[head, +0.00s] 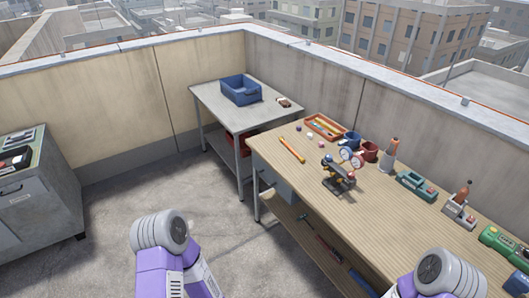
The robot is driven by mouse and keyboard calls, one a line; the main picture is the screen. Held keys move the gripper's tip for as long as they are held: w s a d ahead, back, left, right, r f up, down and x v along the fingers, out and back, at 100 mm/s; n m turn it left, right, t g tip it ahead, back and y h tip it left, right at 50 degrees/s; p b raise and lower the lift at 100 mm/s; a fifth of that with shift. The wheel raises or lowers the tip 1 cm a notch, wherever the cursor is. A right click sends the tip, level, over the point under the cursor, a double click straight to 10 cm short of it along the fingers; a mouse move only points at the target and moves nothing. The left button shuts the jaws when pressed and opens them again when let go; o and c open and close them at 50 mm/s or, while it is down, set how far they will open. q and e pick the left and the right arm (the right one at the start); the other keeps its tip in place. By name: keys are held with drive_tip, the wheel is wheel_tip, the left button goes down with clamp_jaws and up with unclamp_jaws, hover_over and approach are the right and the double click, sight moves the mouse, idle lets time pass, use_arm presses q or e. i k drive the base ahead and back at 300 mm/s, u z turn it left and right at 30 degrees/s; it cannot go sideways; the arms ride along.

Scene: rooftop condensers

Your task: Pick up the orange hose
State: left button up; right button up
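An orange, straight, rod-like thing (291,149) lies on the wooden workbench (300,180) near its left end. It is the only thing there that looks like a short hose, but it is too small to be sure. Neither of my grippers is in view. Only rounded grey and purple links of my arms show at the bottom edge, left of centre and at the right, apart from the orange thing.
A dark gauge device (338,180) stands right of the orange thing. An orange tray (325,127), mugs (370,151), a cone-topped bottle (389,155) and several tools crowd the bench. A blue bin (240,90) sits on the grey table (228,117). A grey cabinet (40,200) stands left; floor between is clear.

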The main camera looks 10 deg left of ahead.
sight(291, 149)
drive_tip(key=u, duration=0.95)
drive_tip(key=i, duration=0.65)
drive_tip(key=u, duration=0.7)
drive_tip(key=i, duration=4.15)
drive_tip(key=z, duration=1.65)
